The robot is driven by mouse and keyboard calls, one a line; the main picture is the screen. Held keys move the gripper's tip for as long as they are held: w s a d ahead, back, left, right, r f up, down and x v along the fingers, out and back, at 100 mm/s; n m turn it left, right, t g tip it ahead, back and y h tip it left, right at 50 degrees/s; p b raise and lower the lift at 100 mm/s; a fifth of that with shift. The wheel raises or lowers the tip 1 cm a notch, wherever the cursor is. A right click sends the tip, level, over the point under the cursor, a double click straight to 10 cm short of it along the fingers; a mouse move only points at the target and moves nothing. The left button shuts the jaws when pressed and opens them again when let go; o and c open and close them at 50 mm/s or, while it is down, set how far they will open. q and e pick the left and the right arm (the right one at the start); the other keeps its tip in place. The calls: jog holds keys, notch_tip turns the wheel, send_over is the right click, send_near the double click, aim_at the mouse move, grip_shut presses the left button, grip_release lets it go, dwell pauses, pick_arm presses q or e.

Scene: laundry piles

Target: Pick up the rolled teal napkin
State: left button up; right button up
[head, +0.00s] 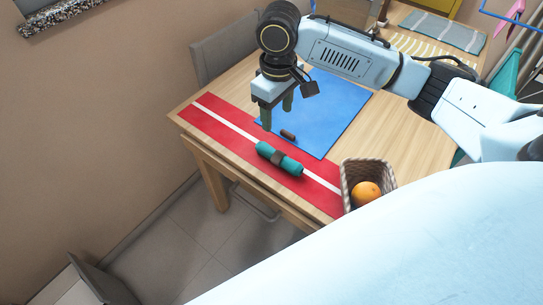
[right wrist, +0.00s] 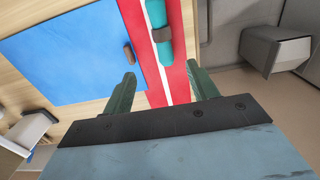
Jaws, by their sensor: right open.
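My right gripper (head: 276,120) is open and empty above the table, up and left of the napkin in the head view. In the right wrist view its green fingers (right wrist: 162,88) stand wide apart, with the napkin beyond them. My left gripper is not in view.
A blue mat (head: 335,120) lies beside the runner, with a small brown object (head: 288,134) at its edge. A woven basket (head: 352,192) holding an orange (head: 366,193) stands at the runner's near end. A grey chair (head: 222,52) stands behind the table.

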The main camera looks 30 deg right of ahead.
jog(key=f, duration=0.1)
jog(key=b, duration=0.3)
send_over(272, 151)
jog(key=f, duration=0.5)
jog(key=d+f, duration=0.1)
jog(key=f, duration=0.1)
jog(key=shift+f, duration=0.35)
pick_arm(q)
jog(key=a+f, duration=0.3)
pick_arm(e)
jog(key=shift+a+f, duration=0.1)
jog(key=shift+f, duration=0.25)
jog(key=f, duration=0.1)
jog(key=f+b, duration=0.1)
jog(key=f, duration=0.1)
jog(key=shift+a+f, duration=0.2)
jog(key=shift+a, duration=0.15)
jog(key=shift+f+b, duration=0.3)
jog(key=shift+f, duration=0.5)
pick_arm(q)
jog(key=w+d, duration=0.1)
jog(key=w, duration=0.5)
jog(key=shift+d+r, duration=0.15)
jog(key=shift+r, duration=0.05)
